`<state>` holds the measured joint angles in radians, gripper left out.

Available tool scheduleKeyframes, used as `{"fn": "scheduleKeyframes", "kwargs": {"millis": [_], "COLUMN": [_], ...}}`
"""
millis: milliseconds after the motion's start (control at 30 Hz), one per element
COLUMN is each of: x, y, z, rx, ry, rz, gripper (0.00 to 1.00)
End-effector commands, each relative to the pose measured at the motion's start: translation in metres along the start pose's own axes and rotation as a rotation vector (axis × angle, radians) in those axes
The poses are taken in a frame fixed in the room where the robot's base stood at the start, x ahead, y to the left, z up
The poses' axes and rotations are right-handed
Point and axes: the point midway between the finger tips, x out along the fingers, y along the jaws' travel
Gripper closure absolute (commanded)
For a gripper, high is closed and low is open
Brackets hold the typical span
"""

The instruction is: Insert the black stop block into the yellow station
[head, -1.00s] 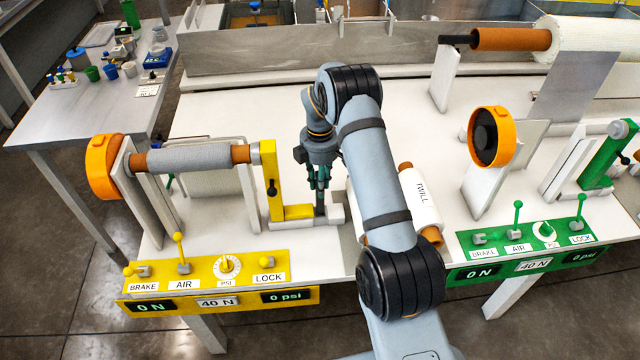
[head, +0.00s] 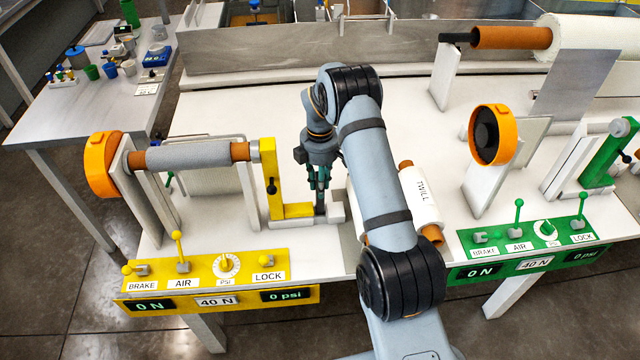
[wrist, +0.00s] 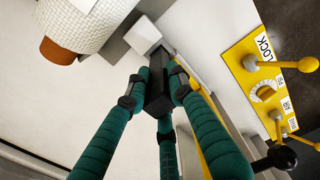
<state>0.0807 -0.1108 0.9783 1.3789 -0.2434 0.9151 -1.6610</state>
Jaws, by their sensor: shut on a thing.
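The yellow station has a yellow L-shaped upright (head: 268,180) with a black knob, beside a grey roll (head: 190,157) on a brown core. A pale grey base piece (head: 335,208) lies at the foot of the upright, at its right. My gripper (head: 319,203) points down just right of the upright, low over this base. In the wrist view, my gripper (wrist: 158,84) has its green fingers closed around the black stop block (wrist: 158,98). The block's far end is near the white block of the base (wrist: 143,36); I cannot tell whether it touches. In the head view the stop block is mostly hidden between the fingers.
The yellow control panel (head: 222,284) with levers stands in front, left of my gripper. A roll marked TWILL (head: 420,198) lies to the right, partly behind my arm. The green panel (head: 530,245) is further right. The white table is clear behind my gripper.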

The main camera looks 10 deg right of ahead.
Motion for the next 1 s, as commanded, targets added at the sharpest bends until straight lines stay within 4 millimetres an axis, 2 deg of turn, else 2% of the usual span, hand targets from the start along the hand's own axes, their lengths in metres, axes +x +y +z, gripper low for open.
{"fn": "scheduleKeyframes", "kwargs": {"millis": [1000], "x": [0.027], "y": [0.000], "z": [0.000], "rx": [0.000], "ry": [0.000], "rz": [0.000], "gripper": [1.00]}}
